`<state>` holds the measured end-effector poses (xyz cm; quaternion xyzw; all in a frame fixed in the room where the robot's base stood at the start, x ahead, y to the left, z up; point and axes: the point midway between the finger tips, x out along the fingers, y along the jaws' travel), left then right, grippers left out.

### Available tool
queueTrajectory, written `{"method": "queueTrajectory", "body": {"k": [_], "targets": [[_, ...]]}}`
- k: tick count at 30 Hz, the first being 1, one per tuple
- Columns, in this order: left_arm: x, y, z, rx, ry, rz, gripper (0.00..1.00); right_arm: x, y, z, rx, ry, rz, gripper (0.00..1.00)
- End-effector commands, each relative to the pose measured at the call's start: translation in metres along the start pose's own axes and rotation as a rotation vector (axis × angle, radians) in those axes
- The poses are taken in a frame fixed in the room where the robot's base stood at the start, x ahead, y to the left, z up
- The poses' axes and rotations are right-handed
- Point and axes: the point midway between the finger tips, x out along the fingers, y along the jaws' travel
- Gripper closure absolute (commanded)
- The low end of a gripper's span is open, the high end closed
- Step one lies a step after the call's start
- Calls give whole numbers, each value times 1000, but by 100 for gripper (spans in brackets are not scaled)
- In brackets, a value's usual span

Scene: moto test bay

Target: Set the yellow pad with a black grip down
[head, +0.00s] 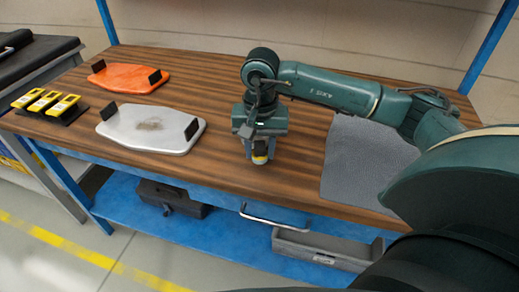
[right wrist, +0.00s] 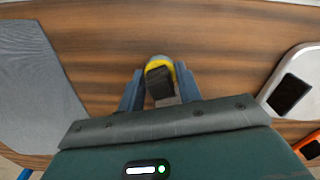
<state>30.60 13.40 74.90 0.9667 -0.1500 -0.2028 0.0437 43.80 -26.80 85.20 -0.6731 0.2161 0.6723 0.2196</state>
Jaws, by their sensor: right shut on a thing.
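My right gripper (head: 258,150) points down over the front middle of the wooden bench top (head: 235,95). It is shut on the yellow pad with a black grip (head: 260,158), of which only a small part shows below the fingers in the head view. In the right wrist view, my right gripper (right wrist: 160,88) has its two fingers on either side of the black grip, with the rounded yellow edge of the pad (right wrist: 158,60) beyond it. I cannot tell whether the pad touches the wood. My left gripper is out of view.
A grey mat (head: 365,160) lies to the right on the bench. A white board (head: 150,128) and an orange board (head: 128,78), each with black end blocks, lie to the left. Several yellow devices (head: 43,101) stand at the far left. Bare wood surrounds the gripper.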

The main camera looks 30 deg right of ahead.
Motion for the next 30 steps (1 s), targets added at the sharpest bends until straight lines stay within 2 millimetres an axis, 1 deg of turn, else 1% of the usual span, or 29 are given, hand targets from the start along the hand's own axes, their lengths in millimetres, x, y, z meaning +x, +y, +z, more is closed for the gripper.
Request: {"method": "queueTrajectory", "body": {"k": [1,3,9,13,14,21,27,30], "targets": [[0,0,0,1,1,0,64,8,0,0,0,-2,2,84],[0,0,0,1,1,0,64,11,0,0,0,-1,1,84],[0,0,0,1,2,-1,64,11,0,0,0,0,-1,84],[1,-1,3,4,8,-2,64,16,0,0,0,0,-1,84],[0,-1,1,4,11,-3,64,14,0,0,0,0,-1,64],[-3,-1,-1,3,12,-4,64,14,0,0,0,0,0,44],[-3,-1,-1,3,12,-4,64,14,0,0,0,0,0,44],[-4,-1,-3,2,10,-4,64,10,0,0,0,0,0,44]]}}
